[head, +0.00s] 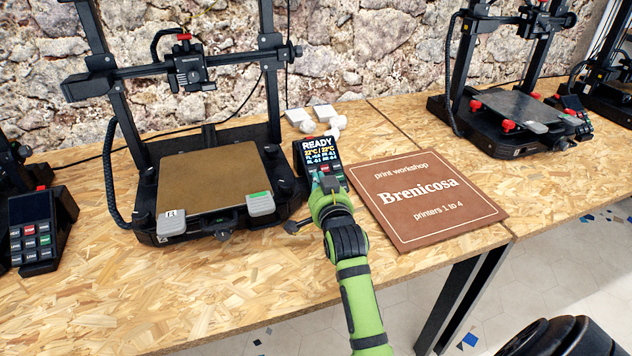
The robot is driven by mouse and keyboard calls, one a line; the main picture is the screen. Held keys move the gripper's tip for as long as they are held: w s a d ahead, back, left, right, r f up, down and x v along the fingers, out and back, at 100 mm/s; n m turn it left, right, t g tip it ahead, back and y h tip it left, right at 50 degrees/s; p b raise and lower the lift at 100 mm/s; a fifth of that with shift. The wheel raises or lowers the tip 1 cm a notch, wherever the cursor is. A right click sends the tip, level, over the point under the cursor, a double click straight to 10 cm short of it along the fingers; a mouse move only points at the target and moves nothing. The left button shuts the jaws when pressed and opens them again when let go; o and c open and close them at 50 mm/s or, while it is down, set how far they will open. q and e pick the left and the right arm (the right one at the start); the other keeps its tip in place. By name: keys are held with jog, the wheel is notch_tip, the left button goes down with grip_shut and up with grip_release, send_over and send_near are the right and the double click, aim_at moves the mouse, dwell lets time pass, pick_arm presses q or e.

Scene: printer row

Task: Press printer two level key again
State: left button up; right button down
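A printer (215,180) with a tan bed stands at the left middle of the bench. Its control panel (318,150) at its right side has a lit screen that reads READY, with temperatures and small lines of values below. A red key and a green key show under the screen; the lower keys are hidden. My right gripper (328,187) is at the lower part of this panel, over the key area. Its fingertips are small and partly covered, so I cannot tell touch, or open from shut. My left gripper is not in view.
A brown sign (425,200) reading Brenicosa, printers 1 to 4, lies right of the panel. Small white blocks (312,116) lie behind it. Another keypad (37,228) is at the far left, and another printer (515,108) stands at the right.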

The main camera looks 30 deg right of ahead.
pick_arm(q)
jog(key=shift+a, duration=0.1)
pick_arm(e)
jog(key=shift+w+d+f, duration=0.1)
jog(key=shift+w+f, duration=0.15)
jog(key=shift+f, duration=0.05)
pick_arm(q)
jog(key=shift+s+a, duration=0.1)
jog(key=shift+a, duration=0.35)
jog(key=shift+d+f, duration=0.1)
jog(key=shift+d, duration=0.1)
pick_arm(e)
jog(key=shift+w+f, duration=0.1)
jog(key=shift+f, duration=0.05)
